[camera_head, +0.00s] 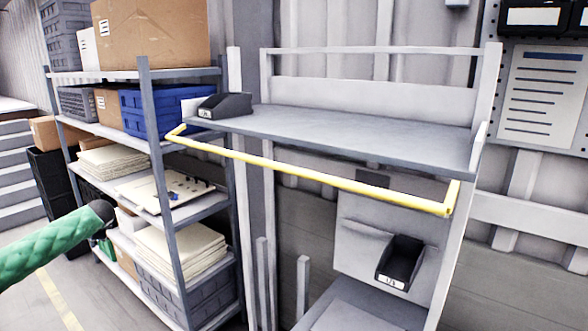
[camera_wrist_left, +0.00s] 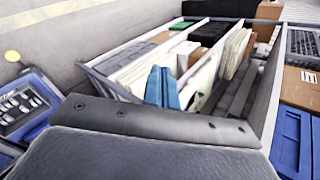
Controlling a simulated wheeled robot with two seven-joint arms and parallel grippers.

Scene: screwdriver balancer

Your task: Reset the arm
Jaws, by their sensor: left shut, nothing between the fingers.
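My left arm (camera_head: 50,247), in a green sleeve with a black end, comes in from the left in the head view. It is in front of the lower part of the grey shelf rack (camera_head: 157,165) in the picture. In the left wrist view my left gripper (camera_wrist_left: 162,88) shows as two blue fingers side by side, shut with nothing between them. The rack (camera_wrist_left: 265,85) is beyond the fingers there. The gripper's fingers cannot be made out in the head view. My right gripper is in neither view.
A grey workbench shelf (camera_head: 350,135) with a yellow rail (camera_head: 310,178) stands in the middle of the head view. A black bin (camera_head: 225,105) sits on it. Another black bin (camera_head: 400,262) is lower down. Bare floor (camera_head: 40,285) shows at the lower left.

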